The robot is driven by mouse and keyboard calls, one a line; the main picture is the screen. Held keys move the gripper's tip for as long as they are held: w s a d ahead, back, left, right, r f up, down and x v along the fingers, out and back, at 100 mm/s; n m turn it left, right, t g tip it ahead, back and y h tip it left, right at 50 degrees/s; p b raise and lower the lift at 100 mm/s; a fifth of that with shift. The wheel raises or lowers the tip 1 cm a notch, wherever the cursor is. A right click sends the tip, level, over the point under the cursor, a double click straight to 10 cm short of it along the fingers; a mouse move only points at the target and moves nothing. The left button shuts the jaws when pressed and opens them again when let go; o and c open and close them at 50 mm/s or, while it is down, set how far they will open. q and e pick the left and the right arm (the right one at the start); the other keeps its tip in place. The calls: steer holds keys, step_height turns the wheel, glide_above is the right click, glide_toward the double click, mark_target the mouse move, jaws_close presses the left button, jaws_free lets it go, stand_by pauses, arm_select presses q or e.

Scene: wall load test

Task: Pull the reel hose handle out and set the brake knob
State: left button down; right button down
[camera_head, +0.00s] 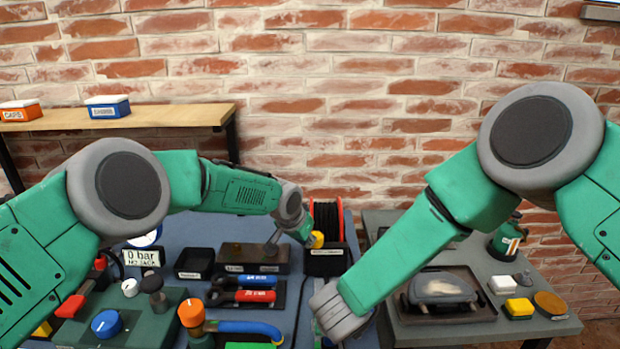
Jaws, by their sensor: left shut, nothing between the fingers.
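A reel with red side plates and a black wound drum (327,217) stands at the back of the blue bench, against the brick wall. A black labelled box (324,262) sits in front of it, its label unreadable. A small yellow piece (317,240) shows just above that box; I cannot tell if it is the hose handle or the brake knob. My left gripper (306,237) is shut and empty, right beside the yellow piece; I cannot tell whether they touch. My right arm ends in a grey wrist at the bench's right front; its gripper fingers do not show.
A green box with a blue knob (106,323), an orange-topped valve (191,313) and a pliers tray (246,296) fill the left bench. A grey table (540,328) at right holds a tray and small blocks. A wooden shelf (150,116) is behind, left.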

arm_select(q)
steer(key=shift+w+a, duration=0.15)
steer(key=shift+w, duration=0.05)
stand_by(0.5)
steer(key=shift+a, duration=0.1)
step_height(320, 180, up, 6)
steer(key=shift+s+a, duration=0.25)
stand_by(0.5)
steer(key=s+d+f, duration=0.1)
steer(key=d+f, duration=0.2)
steer(key=f, duration=0.3)
stand_by(0.7)
